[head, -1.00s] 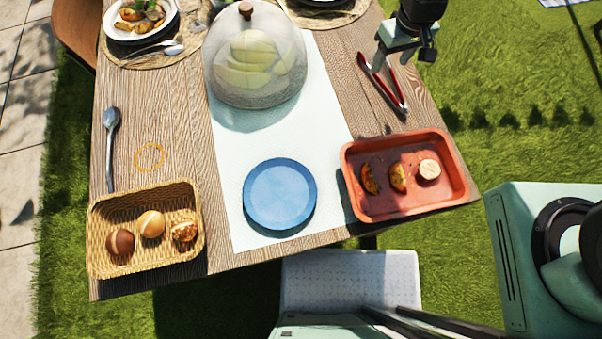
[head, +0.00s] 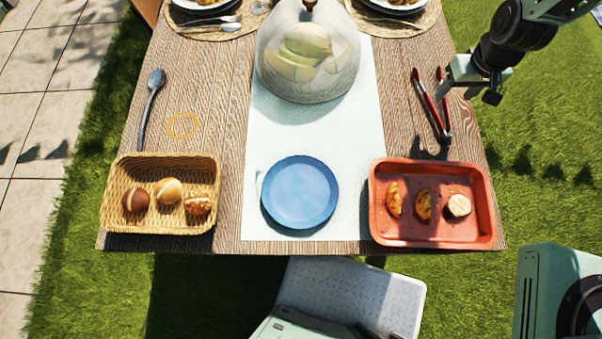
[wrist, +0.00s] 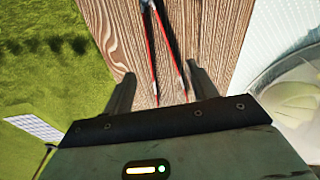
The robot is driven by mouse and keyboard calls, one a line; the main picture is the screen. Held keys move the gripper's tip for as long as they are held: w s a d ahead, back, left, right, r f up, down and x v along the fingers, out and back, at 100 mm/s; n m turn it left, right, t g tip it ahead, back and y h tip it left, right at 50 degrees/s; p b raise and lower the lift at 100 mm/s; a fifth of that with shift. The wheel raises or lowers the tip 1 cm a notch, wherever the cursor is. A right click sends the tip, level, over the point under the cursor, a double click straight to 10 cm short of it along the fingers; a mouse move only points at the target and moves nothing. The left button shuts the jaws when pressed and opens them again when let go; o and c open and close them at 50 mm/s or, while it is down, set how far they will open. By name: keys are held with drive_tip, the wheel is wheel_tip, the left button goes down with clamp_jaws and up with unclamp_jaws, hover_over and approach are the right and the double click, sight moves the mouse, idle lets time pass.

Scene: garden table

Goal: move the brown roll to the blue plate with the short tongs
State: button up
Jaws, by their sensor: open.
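The brown roll (head: 135,200) lies at the left in the wicker basket (head: 118,170), beside two other rolls. The blue plate (head: 300,192) is empty on the pale runner. One pair of red tongs (head: 430,103) lies spread on the bare wood at the right, its joined end towards the tray. My gripper (head: 467,92) is open and empty, above the table and just right of the tongs in the head view. In the wrist view the tongs' red arms (wrist: 150,50) show between my open fingers (wrist: 162,85), lower down and apparently not touched.
A red tray (head: 433,236) with two browned pieces and a pale round piece stands in front of the tongs. A glass dome (head: 310,85) stands at the back middle. A spoon (head: 150,110) and an orange ring (head: 183,125) lie at the left.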

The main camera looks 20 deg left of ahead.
sight(443, 106)
drive_tip(key=f+b, duration=0.1)
drive_tip(key=f, duration=0.1)
drive_tip(key=f+b, duration=0.2)
drive_tip(key=f, duration=0.1)
drive_tip(key=f+b, duration=0.1)
drive_tip(key=f, duration=0.1)
drive_tip(key=shift+w+a+f+b, duration=0.15)
drive_tip(key=shift+w+f+b, duration=0.05)
drive_tip(key=shift+w+b, duration=0.15)
drive_tip(key=shift+c, duration=0.4)
drive_tip(key=c, duration=0.6)
drive_tip(key=shift+r, duration=0.15)
wheel_tip(443, 106, up, 12)
drive_tip(key=p, duration=0.8)
drive_tip(key=shift+p, duration=0.4)
